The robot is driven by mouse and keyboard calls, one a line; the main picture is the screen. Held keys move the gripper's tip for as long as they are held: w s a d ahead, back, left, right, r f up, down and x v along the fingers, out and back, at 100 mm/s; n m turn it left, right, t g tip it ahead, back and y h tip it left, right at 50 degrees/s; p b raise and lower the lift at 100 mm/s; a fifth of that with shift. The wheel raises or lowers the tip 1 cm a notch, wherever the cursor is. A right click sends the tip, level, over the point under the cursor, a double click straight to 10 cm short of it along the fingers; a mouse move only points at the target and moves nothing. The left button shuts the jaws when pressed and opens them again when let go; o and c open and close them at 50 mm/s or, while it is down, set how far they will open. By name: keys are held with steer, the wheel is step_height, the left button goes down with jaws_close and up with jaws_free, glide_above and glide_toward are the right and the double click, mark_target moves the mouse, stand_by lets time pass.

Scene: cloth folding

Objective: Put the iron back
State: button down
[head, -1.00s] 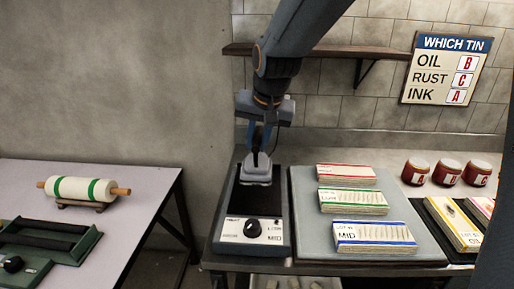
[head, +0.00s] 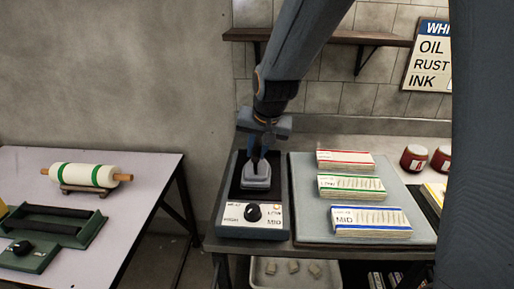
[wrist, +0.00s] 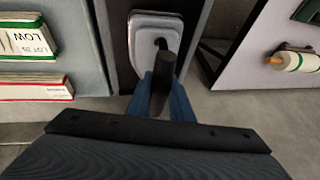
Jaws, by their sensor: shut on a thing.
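The iron (head: 256,177) is a small grey block with a dark upright handle. It is at the black plate of the heater base (head: 240,215), which has a black knob and heat labels on its front. My gripper (head: 257,160) is shut on the iron's handle from above. In the wrist view the blue fingers of my gripper (wrist: 162,95) close on the dark handle, and the iron's grey body (wrist: 155,40) lies over the dark plate. I cannot tell whether the iron rests on the plate or hangs just above it.
Right of the heater, a grey board (head: 310,225) holds stacks with red (head: 345,160), green (head: 350,187) and blue (head: 370,222) bands. Dark red tins (head: 413,158) stand further right. A left table (head: 130,215) bears a white roller (head: 88,176) and a green frame (head: 60,232).

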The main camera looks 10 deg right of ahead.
steer(key=c, duration=1.6)
jaws_free()
steer(key=shift+f, duration=0.1)
steer(key=shift+s+r, duration=0.1)
steer(key=shift+r, duration=0.25)
steer(key=b+v, duration=0.1)
steer(key=v, duration=1)
steer(key=s+d+f+n+g, duration=0.1)
steer(key=s+d+f, duration=0.2)
steer(key=s+f, duration=0.2)
steer(key=s+d+f+g, duration=0.1)
steer(key=s+d+f, duration=0.3)
steer(key=s+f, duration=0.1)
steer(key=s+d+f+n+g+h, duration=0.1)
steer(key=s+d+f, duration=0.2)
steer(key=s+f, duration=0.2)
steer(key=shift+s+d+f+n+g, duration=0.1)
steer(key=shift+d+f+n+g, duration=0.1)
steer(key=shift+f, duration=0.25)
steer(key=shift+s+d+f+n+g, duration=0.1)
steer(key=shift+f+g, duration=0.1)
steer(key=shift+f, duration=0.3)
